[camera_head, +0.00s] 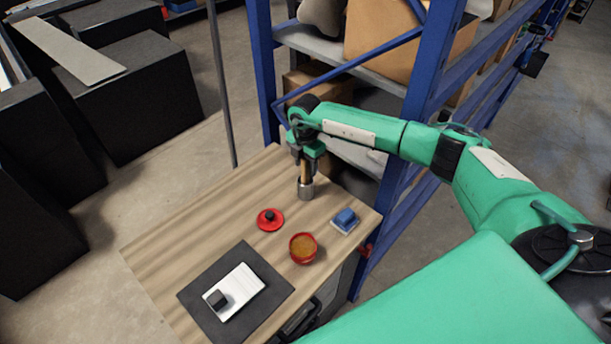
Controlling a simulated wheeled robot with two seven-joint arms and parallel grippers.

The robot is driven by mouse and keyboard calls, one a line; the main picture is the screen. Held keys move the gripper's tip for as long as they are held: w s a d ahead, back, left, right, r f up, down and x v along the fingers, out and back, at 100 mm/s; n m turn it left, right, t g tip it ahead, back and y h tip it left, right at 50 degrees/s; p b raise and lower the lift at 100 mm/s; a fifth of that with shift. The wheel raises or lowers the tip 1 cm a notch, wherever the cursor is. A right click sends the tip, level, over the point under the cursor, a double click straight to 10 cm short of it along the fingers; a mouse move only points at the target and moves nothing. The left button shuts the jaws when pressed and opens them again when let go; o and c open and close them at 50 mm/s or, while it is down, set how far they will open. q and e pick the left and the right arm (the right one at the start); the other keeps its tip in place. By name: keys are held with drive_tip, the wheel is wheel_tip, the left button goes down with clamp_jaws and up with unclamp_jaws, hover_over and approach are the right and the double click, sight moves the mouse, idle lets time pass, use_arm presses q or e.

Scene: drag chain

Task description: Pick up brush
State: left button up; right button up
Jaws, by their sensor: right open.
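A brush with a brown upright handle (305,173) and a grey lower end or holder (306,190) stands near the far right edge of the wooden table; I cannot tell which the grey part is. My right gripper (307,159) points down over the top of the handle, with its open fingers at the handle's upper end. The fingers partly hide the handle top, and I cannot tell whether they touch it. My left gripper is not in view.
The wooden table (185,215) also holds a red lid (270,219), a red bowl with brown contents (303,248), a blue block (344,219) and a dark mat (205,287) with a white board. A blue shelf rack (262,75) stands close behind. The table's left part is clear.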

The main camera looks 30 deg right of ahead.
clamp_jaws()
drive_tip(key=shift+r, duration=0.1)
